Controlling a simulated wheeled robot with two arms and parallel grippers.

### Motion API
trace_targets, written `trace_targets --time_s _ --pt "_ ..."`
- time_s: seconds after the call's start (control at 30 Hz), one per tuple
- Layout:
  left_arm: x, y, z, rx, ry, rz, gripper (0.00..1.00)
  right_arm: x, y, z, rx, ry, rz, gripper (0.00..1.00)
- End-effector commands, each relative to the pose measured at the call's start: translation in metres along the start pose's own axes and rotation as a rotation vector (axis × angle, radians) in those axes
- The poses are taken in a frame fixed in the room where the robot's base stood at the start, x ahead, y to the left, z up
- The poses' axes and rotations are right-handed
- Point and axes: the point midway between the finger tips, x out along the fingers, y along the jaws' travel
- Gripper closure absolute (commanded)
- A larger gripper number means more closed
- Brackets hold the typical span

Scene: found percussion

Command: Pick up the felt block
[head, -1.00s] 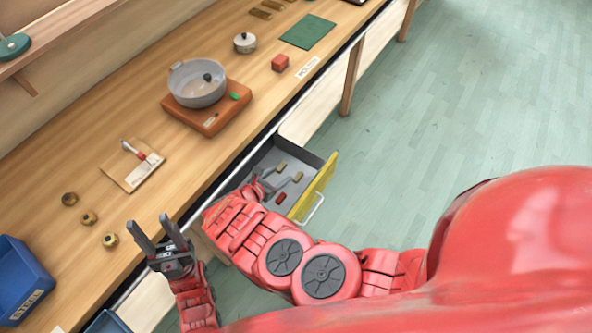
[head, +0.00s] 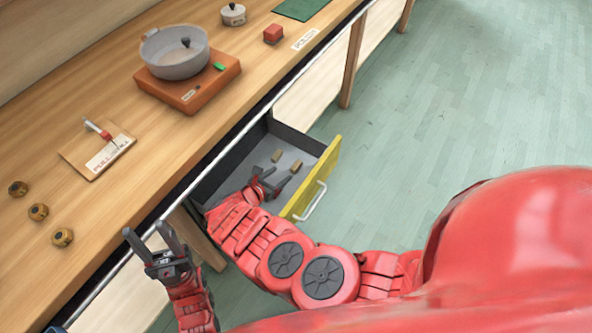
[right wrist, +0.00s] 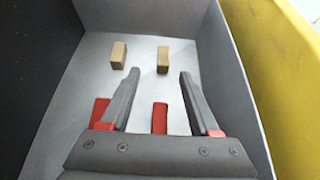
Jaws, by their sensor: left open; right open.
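An open drawer with a yellow front (head: 318,180) holds small blocks. Two tan blocks (right wrist: 118,55) (right wrist: 163,60) stand toward its far end; the head view also shows them (head: 276,156) (head: 295,166). In the right wrist view, one red block (right wrist: 160,118) lies between my right fingers near the palm, and a red piece (right wrist: 101,108) is partly hidden behind the left finger. I cannot tell by look which block is felt. My right gripper (right wrist: 159,75) is open and empty in the drawer, pointing toward the tan blocks. My left gripper (head: 146,230) is open and empty near the table's front edge.
The drawer walls (right wrist: 242,75) stand close around my right gripper. On the table are a grey pot (head: 175,55) on an orange-brown base, a red cube (head: 273,33), a labelled board (head: 98,150) and small round brown pieces (head: 38,212). The floor at right is clear.

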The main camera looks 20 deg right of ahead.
Motion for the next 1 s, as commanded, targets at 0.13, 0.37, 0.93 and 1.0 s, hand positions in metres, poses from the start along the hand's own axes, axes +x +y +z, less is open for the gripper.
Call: trace_targets --time_s 0.13,0.37,0.93,1.0 --pt "-0.013 0.001 0.002 0.000 0.000 0.000 0.50 0.030 -0.001 -0.002 0.004 0.000 -0.002 0.38" --pt "-0.021 0.001 0.004 0.000 0.000 0.000 0.50 0.051 -0.003 -0.002 0.000 0.000 -0.003 0.38" --pt "-0.047 0.002 0.008 0.000 0.000 0.000 0.50 0.097 -0.006 -0.004 -0.001 0.000 -0.002 0.38" --pt "-0.047 0.002 0.008 0.000 0.000 0.000 0.50 0.097 -0.006 -0.004 -0.001 0.000 -0.002 0.45"
